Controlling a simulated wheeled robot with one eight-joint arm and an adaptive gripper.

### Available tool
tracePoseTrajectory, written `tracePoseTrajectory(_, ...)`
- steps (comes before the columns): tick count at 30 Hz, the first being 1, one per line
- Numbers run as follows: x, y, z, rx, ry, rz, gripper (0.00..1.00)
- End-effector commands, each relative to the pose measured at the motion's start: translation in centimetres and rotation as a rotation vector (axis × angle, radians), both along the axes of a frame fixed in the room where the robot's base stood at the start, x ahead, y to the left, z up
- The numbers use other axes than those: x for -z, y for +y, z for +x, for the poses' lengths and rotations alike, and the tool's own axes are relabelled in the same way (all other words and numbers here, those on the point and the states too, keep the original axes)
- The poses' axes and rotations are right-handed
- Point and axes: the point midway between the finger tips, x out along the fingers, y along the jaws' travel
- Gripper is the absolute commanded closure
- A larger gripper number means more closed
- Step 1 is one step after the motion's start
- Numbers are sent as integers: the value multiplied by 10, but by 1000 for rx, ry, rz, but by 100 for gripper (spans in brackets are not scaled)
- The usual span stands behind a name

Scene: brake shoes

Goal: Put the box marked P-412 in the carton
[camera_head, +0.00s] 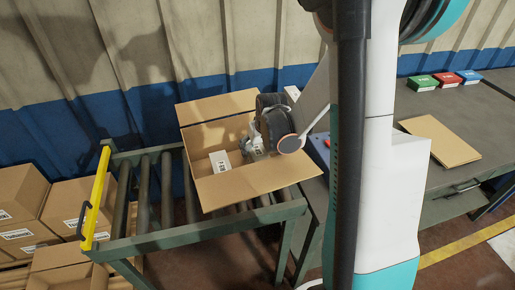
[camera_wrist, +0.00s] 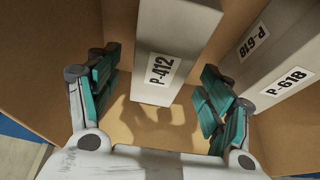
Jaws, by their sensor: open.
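The open carton (camera_head: 272,177) stands on a roller conveyor, and my gripper (camera_head: 254,143) reaches down inside it. In the wrist view, the grey-white box marked P-412 (camera_wrist: 174,45) is inside the carton, between the spread teal fingers of my gripper (camera_wrist: 162,78). Gaps show on both sides of the box, so the gripper is open and not holding it. The far end of the box runs out of the picture. A pale box (camera_head: 220,163) with a label shows in the carton in the head view; its mark is too small to read.
A second box marked P-618 (camera_wrist: 262,55) stands in the carton, right of the gripper. Green (camera_head: 422,83), red (camera_head: 447,79) and blue (camera_head: 469,77) boxes and a flat cardboard piece (camera_head: 440,140) lie on the grey bench. Closed cartons (camera_head: 80,203) are stacked at left.

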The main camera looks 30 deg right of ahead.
Motion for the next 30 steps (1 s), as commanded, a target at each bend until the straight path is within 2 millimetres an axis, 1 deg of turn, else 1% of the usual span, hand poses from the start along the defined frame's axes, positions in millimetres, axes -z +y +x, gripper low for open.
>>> tracePoseTrajectory(18,-81,6,-33,0,-1,0,27)
tracePoseTrajectory(24,-99,7,-40,0,-1,0,27)
tracePoseTrajectory(30,-104,7,-42,0,-1,0,27)
